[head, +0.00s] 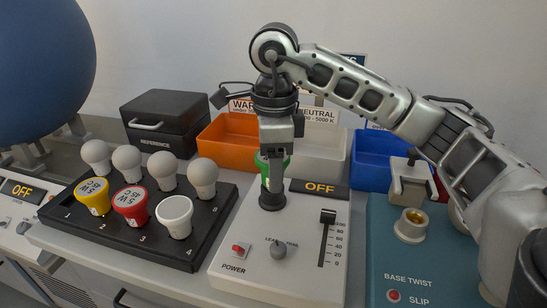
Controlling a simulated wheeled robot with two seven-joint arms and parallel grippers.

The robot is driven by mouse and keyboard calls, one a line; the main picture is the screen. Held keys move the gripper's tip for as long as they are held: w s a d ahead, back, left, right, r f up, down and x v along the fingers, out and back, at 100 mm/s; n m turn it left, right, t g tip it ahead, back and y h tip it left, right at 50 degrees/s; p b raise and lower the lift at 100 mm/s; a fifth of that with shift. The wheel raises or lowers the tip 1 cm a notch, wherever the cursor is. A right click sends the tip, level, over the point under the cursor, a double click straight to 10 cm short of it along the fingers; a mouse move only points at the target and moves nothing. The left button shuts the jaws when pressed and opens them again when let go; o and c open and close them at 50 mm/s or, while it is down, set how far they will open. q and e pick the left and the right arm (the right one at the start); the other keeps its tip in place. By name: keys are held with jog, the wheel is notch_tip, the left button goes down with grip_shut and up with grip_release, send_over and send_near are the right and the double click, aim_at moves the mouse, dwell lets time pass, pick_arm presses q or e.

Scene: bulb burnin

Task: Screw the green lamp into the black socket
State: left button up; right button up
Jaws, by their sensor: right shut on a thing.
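The green lamp (264,160) is held upright by my right gripper (272,180), which is shut on it from above. The lamp's lower part is mostly hidden by the gripper's fingers. The black socket (272,201) stands on the white control box, directly below the gripper. I cannot tell whether the lamp's base touches the socket or sits inside it. My left gripper is not in view.
A black rack (130,243) at left holds several bulbs, with yellow, red and white collars. Orange (228,155), white and blue bins (375,178) stand behind. The box has a slider (327,217) and an OFF display (319,188). A teal base twist unit (400,262) is at right.

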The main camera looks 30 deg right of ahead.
jog(key=m+p, duration=0.1)
jog(key=m, duration=0.4)
jog(key=shift+s+m, duration=0.15)
jog(key=shift+m, duration=0.15)
jog(key=m, duration=0.3)
jog(key=shift+p, duration=0.3)
jog(key=shift+f+m, duration=0.15)
jog(key=shift+m, duration=0.55)
jog(key=o, duration=0.9)
jog(key=shift+s, duration=0.1)
jog(key=shift+c, duration=0.2)
